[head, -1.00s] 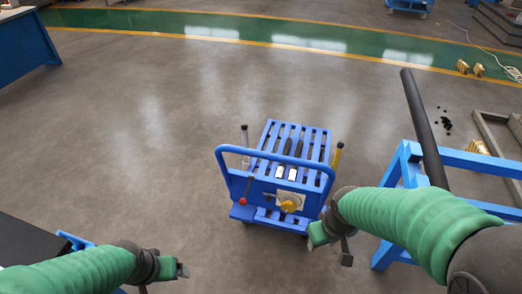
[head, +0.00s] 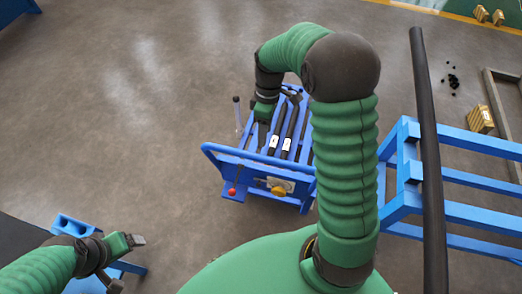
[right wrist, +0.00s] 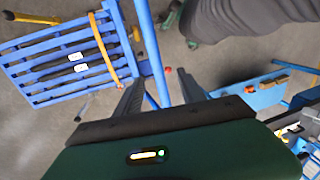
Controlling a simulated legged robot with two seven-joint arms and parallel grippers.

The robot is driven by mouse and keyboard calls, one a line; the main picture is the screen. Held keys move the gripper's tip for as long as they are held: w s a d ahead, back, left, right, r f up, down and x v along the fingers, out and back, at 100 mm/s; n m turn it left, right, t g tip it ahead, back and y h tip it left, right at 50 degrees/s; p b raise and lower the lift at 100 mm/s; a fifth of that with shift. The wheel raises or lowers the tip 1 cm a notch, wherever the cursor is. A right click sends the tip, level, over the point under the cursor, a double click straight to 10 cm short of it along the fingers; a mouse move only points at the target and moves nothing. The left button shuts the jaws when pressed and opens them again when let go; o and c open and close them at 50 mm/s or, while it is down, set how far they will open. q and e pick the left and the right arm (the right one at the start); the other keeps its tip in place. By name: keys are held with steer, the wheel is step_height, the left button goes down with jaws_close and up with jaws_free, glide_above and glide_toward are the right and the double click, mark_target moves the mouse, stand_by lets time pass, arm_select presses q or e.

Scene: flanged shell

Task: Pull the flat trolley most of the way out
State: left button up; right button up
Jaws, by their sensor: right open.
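The blue flat trolley (head: 240,160) stands on the floor in the middle of the head view, with a slatted top, a looped push handle (head: 225,150) and dark bars on top. Its slatted top also shows at the left of the right wrist view (right wrist: 40,65). My right gripper (head: 262,112) is over the trolley's far left part in the head view, its fingers mostly hidden. In the right wrist view its fingers (right wrist: 158,80) are apart, with blue bars showing between them; contact cannot be told. My left gripper (head: 138,241) is low at the left, away from the trolley.
A blue frame (head: 455,180) with a long black tube (head: 426,130) stands close on the trolley's right. A blue stand (head: 70,228) is beside my left gripper. Brass blocks (head: 481,119) and small black pieces lie at the upper right. The floor left of the trolley is clear.

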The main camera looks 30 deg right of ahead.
glide_above(264, 156)
steer(key=f, duration=0.4)
steer(key=shift+w+a+f+p, duration=0.15)
steer(key=shift+a+f+p, duration=0.05)
steer(key=shift+f+p, duration=0.1)
step_height(264, 156, down, 3)
steer(key=shift+d+r, duration=0.1)
steer(key=shift+r, duration=0.05)
steer(key=f, duration=0.1)
steer(key=d+f, duration=0.1)
steer(key=f, duration=0.1)
steer(key=f+p, duration=0.1)
steer(key=f, duration=0.1)
steer(key=shift+s+d+f, duration=0.15)
steer(key=shift+s, duration=0.1)
steer(key=shift+a, duration=0.85)
steer(key=shift+c, duration=1.2)
steer(key=shift+w+a, duration=0.1)
steer(key=shift+c, duration=1.2)
steer(key=shift+d, duration=0.4)
steer(key=c, duration=0.5)
steer(key=shift+d, duration=0.3)
jaws_close()
steer(key=shift+a, duration=0.3)
arm_select(q)
steer(key=shift+w+r, duration=0.4)
steer(key=shift+r, duration=0.3)
